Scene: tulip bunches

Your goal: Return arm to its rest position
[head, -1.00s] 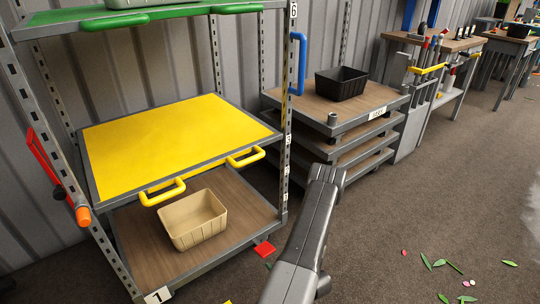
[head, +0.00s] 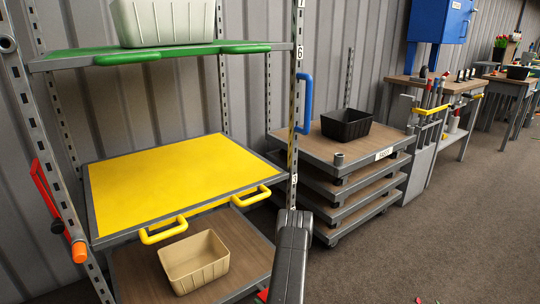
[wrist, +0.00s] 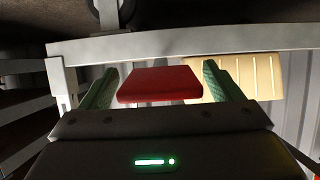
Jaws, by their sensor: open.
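My gripper (wrist: 161,70) shows in the wrist view with its two green fingers spread apart. Nothing is clamped between them. A red flat piece (wrist: 158,86) appears in the gap between the fingers; its distance from them is hard to tell. My dark grey arm (head: 291,262) rises from the bottom edge of the head view, in front of the shelf rack's right post. The gripper itself cannot be made out in the head view.
The rack has a yellow shelf (head: 180,180), a green shelf (head: 75,59) with a pale bin (head: 168,25), and a beige bin (head: 194,263) below. Stacked grey platforms (head: 345,165) carry a black crate (head: 346,125). Open floor (head: 430,235) lies at right.

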